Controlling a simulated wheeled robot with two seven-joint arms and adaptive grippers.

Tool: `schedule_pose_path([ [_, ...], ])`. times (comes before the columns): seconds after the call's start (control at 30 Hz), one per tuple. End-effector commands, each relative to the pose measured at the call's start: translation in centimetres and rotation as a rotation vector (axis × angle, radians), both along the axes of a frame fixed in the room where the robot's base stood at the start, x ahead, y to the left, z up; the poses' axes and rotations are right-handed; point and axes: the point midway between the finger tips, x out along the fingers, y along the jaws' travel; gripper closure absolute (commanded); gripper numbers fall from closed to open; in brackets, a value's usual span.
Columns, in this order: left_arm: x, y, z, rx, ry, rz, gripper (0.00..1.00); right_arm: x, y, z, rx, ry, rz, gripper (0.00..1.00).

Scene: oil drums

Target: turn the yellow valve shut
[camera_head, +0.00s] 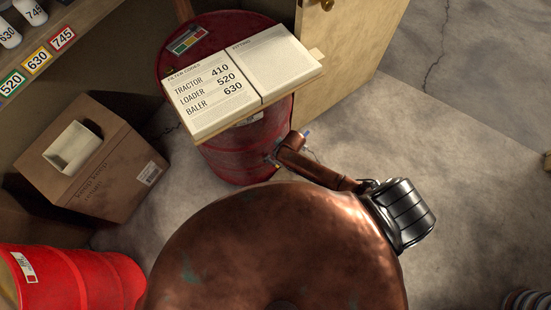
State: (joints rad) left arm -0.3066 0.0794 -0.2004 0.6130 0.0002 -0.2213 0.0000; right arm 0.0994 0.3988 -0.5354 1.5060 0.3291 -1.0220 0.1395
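I do not see a yellow valve that I can make out. A dark red drum (225,160) stands at the back, under an open book. A copper-coloured link, apparently my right arm, reaches from the right to the front of this drum. Its small end, which seems to be my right gripper (273,157), is close to the drum's right side. It is too small and partly hidden to tell whether it is open or touches anything. My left gripper is not in view.
The open book (245,80) lists filter codes. A cardboard box (115,170) stands at the left, below a shelf (70,45) with number labels. A bright red drum (75,280) is at the lower left. A wooden door (350,50) stands behind. The concrete floor at right is mostly clear.

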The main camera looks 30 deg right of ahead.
Motion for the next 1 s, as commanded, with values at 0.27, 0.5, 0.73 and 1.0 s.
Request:
schedule_pose_path([
  [0.27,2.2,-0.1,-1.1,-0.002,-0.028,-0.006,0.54,1.2,0.9,-1.8,0.001,0.002,0.013,1.00],
  [0.5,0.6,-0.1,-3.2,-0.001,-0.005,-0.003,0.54,2.7,1.5,-6.7,0.001,0.001,0.012,1.00],
  [0.73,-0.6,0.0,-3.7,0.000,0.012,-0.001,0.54,1.9,1.1,-8.9,-0.001,0.001,0.013,1.00],
  [1.0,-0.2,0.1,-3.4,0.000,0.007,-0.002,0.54,-0.1,0.3,-8.7,0.001,-0.002,0.012,1.00],
])
